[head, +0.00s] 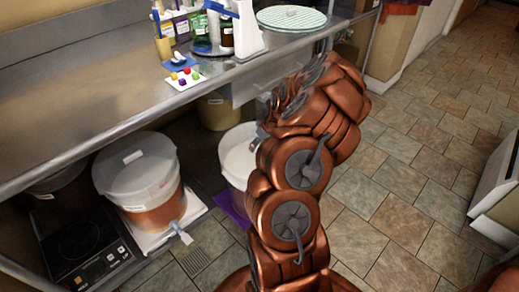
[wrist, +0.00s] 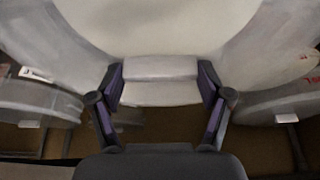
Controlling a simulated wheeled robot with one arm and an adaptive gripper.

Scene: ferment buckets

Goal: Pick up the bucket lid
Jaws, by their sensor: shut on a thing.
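My gripper (wrist: 161,75) is shut on a pale grey tab that joins a large whitish round surface, the bucket lid (wrist: 185,25), in the wrist view. One finger is on each side of the tab. In the head view my arm hides most of the gripper and its grip.
A lidded bucket with a spigot (head: 145,180) stands left, next to an induction cooker (head: 80,243). Another bucket (head: 216,110) is farther back. The steel counter (head: 90,105) overhangs them and carries bottles and a round green-topped item (head: 291,18). Tiled floor (head: 400,200) is clear at right.

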